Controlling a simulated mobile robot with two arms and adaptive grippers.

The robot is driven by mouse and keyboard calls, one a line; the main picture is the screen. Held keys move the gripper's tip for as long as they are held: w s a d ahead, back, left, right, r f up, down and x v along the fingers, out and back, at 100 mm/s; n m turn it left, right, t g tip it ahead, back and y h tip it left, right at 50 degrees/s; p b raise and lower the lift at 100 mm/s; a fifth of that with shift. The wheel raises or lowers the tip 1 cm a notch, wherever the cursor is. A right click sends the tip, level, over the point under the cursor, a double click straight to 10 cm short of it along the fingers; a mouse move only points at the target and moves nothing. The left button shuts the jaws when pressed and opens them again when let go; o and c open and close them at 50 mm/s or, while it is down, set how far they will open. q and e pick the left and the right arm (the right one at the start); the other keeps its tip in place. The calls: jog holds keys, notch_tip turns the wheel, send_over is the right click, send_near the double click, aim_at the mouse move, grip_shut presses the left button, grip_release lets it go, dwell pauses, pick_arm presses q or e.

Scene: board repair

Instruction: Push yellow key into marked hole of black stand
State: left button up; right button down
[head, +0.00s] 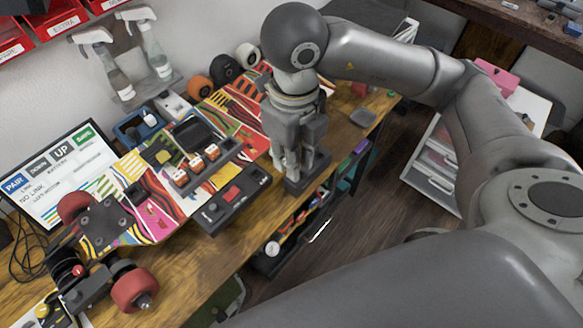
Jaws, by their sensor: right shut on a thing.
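My right gripper (290,172) points straight down at the front edge of the bench. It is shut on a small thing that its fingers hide. Its fingertips are at a low black block (312,174), which looks like the black stand. Whether they touch it, I cannot tell. The marked hole is not visible behind the fingers. I cannot make out a yellow key anywhere. My left gripper is not in view.
A colourful skateboard deck (150,215) with red wheels lies along the wooden bench (185,262). A black panel with a red button (231,194) sits left of the gripper. Spray bottles (150,45) and a screen (62,172) stand behind. Drawers (436,165) stand beyond the floor gap.

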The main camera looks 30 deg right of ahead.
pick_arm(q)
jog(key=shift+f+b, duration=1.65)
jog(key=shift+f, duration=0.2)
pick_arm(e)
jog(key=w+d, duration=0.7)
jog(key=w, duration=0.2)
jog(key=shift+a, duration=0.1)
pick_arm(q)
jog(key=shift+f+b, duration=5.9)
jog(key=shift+b, duration=0.05)
pick_arm(e)
jog(key=shift+f+b, duration=0.85)
jog(key=shift+f, duration=7.1)
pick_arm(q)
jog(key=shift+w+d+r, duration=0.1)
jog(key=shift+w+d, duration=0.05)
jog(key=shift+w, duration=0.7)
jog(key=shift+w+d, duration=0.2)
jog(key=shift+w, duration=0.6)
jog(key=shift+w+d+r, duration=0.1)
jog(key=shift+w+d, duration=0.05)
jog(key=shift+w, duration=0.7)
pick_arm(e)
jog(key=shift+f, duration=0.2)
jog(key=shift+f, duration=0.1)
